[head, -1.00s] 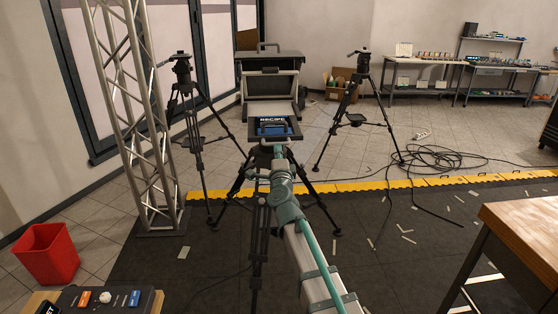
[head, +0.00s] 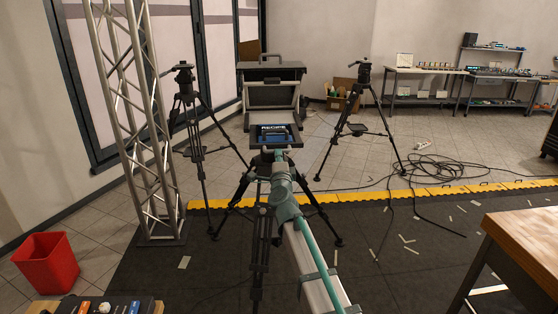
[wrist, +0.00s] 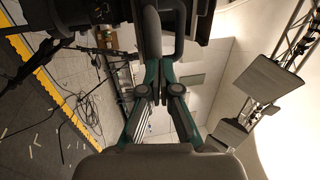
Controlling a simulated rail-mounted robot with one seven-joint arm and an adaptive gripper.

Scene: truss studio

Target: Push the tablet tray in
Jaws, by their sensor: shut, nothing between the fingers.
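The tablet tray (head: 266,140) is a dark tray with a blue tablet marked "RECIPE" on it. It sticks out toward me from the front of the prompter housing (head: 270,72), which stands on a black tripod. My gripper (head: 279,153) is at the near front edge of the tray, shut and empty. In the wrist view my gripper (wrist: 160,64) has its fingers together, close to a dark rounded handle bar (wrist: 179,30). I cannot tell for certain whether the fingertips touch it. Part of the tray front is hidden behind my gripper.
Tripods stand left (head: 186,110) and right (head: 357,110) of the housing. A metal truss (head: 140,130) rises at the left. A red bin (head: 47,262) and a wooden-topped table (head: 525,235) flank the near floor. Cables (head: 440,170) lie at the right.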

